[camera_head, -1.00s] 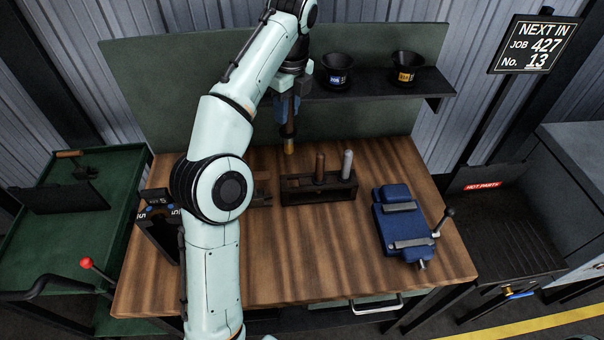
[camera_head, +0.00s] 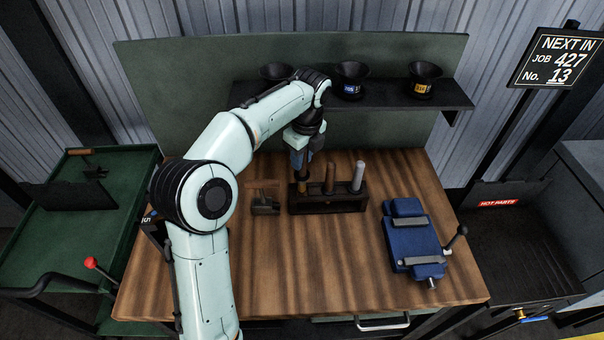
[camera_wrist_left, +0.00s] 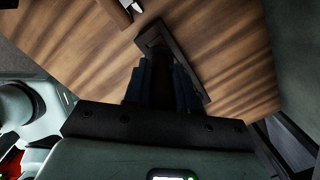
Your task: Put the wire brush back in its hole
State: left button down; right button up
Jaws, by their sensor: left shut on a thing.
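The wire brush (camera_head: 303,186) is upright in my left gripper (camera_head: 301,165), with its lower end pointing down. The brush's lower end is at the left end of the dark tool rack (camera_head: 330,207), which stands on the wooden bench. I cannot tell whether it is inside the hole or just above it. A brown-handled tool (camera_head: 330,178) and a grey-handled tool (camera_head: 357,176) stand in the rack to the right. In the left wrist view the gripper fingers (camera_wrist_left: 162,85) cover the brush and part of the rack (camera_wrist_left: 190,72). My right gripper is out of view.
A dark-headed tool (camera_head: 264,205) lies on the bench left of the rack. A blue vice-like fixture (camera_head: 412,240) is to the right. A shelf (camera_head: 390,98) with several black funnel cups is behind. The bench front (camera_head: 300,270) is clear.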

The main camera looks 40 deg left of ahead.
aim_at(302, 174)
pick_arm(q)
jog(key=shift+s+f, duration=0.15)
jog(key=shift+f, duration=0.2)
jog(key=f+b, duration=0.1)
jog(key=f, duration=0.3)
jog(key=shift+w+f, duration=0.2)
jog(key=shift+s+f, duration=0.15)
jog(key=shift+f, duration=0.35)
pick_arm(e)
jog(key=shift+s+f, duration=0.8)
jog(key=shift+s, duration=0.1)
pick_arm(q)
jog(key=shift+f, duration=0.25)
jog(key=c, duration=0.9)
grip_release()
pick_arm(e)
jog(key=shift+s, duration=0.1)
